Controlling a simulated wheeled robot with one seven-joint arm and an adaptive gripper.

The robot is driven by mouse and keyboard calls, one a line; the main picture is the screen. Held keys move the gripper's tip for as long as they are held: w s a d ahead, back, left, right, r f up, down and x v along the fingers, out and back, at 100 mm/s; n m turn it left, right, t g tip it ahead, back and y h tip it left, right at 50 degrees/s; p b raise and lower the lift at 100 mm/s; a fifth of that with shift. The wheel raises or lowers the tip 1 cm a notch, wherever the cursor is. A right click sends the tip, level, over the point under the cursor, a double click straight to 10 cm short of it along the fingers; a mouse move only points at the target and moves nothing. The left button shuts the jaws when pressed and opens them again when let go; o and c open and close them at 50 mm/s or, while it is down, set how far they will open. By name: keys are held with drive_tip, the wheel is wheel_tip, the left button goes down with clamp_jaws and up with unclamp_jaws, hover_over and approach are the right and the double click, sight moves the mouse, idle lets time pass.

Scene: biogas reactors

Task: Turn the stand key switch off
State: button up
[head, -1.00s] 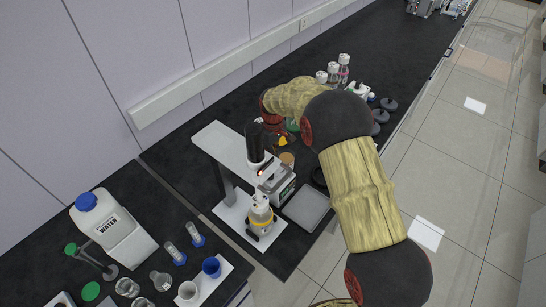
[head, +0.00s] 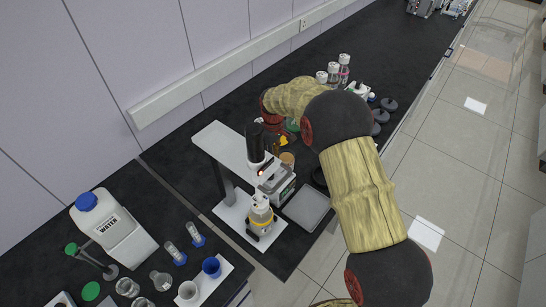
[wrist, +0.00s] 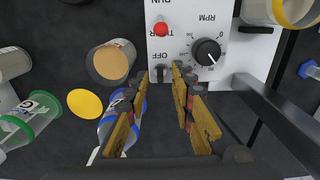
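The white control panel (wrist: 188,18) is at the top centre of the wrist view. It carries a red round knob (wrist: 160,29) over the middle label between RUN and OFF, and a black RPM dial (wrist: 206,51). A small dark part (wrist: 160,72) shows just below OFF; I cannot tell for certain whether it is the key. My gripper (wrist: 160,78) has its fingers apart, with the tips near the panel's lower edge on either side of that part. Contact cannot be told. In the head view the white stand (head: 215,137) is near the centre.
The stand's grey post (wrist: 275,105) runs at the right of the wrist view. A brown-filled cup (wrist: 110,62), a yellow disc (wrist: 85,102) and a green-rimmed vial (wrist: 20,125) crowd the left. A grey tray (head: 307,207) lies beside the stand.

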wheel_tip(320, 180, up, 12)
idle(0.7)
idle(0.4)
drive_tip(key=s+d+r+m+t+b, duration=0.2)
drive_tip(key=s+d, duration=0.4)
drive_tip(key=s, duration=0.6)
drive_tip(key=s+d+r+m+t+b, duration=0.1)
drive_tip(key=s+d+r+m+b, duration=0.2)
drive_tip(key=s+d, duration=0.4)
drive_tip(key=s+d+r+m+t+b, duration=0.2)
drive_tip(key=s+d, duration=0.5)
drive_tip(key=s, duration=1.2)
drive_tip(key=shift+d+r+m+t+b, duration=0.3)
drive_tip(key=shift+r+m+b, duration=0.15)
drive_tip(key=shift+m+b, duration=1.15)
